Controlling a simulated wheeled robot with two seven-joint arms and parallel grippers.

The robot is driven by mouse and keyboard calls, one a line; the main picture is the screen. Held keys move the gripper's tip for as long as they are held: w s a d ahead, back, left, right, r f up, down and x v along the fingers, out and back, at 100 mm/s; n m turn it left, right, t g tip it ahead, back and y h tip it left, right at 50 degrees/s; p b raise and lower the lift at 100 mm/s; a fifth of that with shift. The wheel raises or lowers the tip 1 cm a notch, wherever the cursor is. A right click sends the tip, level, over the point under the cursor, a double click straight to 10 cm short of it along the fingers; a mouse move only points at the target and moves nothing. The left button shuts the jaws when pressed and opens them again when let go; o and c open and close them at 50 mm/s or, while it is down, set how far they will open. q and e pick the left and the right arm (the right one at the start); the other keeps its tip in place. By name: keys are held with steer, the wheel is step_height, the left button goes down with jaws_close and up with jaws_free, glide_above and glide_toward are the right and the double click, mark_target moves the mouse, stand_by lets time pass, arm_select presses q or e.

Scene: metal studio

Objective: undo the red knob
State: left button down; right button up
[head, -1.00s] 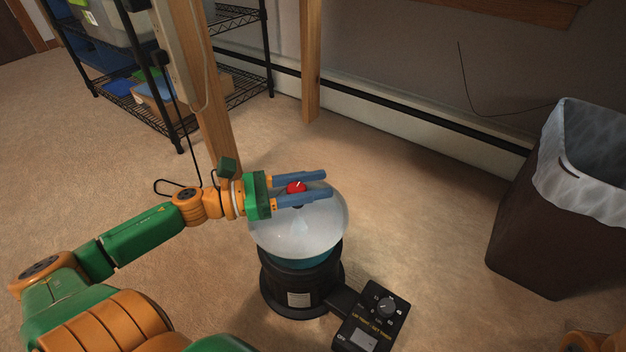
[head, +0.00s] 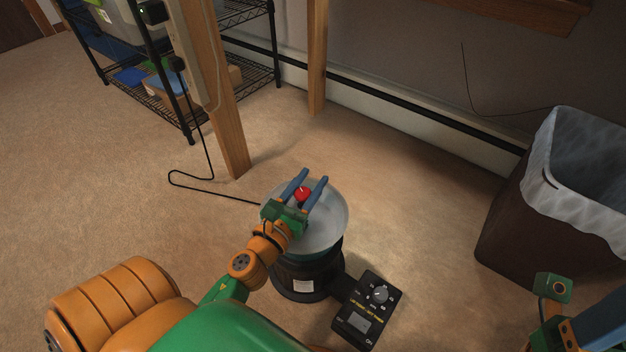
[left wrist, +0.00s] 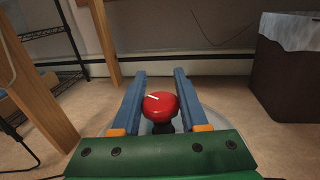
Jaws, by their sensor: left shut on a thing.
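The red knob (head: 302,193), with a white mark on top, stands at the top of a pale, shiny domed lid (head: 325,232) on a round black base (head: 308,277). My left gripper (head: 312,179) is shut on the knob, its blue fingers on either side and pointing away to the upper right. In the left wrist view the knob (left wrist: 160,106) sits between the fingers, its white mark toward the upper left, above a dark stem. My right gripper (head: 590,325) shows only partly at the lower right corner, away from the knob; its jaws are unclear.
A black control box (head: 368,310) with a dial lies right of the base. A lined brown bin (head: 530,215) stands at the right. A wooden post (head: 222,120), a cord (head: 190,187) and a wire shelf (head: 180,95) are at the left. Carpet between lid and bin is clear.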

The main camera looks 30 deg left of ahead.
arm_select(q)
steer(key=shift+s+a+f+n+g+y+b, duration=0.1)
steer(key=shift+a+n+g+y+b, duration=0.15)
steer(key=shift+n+y, duration=0.65)
steer(key=shift+a+n+g+y+b, duration=0.1)
steer(key=shift+n+g+y+b, duration=0.3)
steer(key=shift+y, duration=0.8)
steer(key=shift+n+y, duration=0.3)
steer(key=shift+c, duration=2.1)
jaws_free()
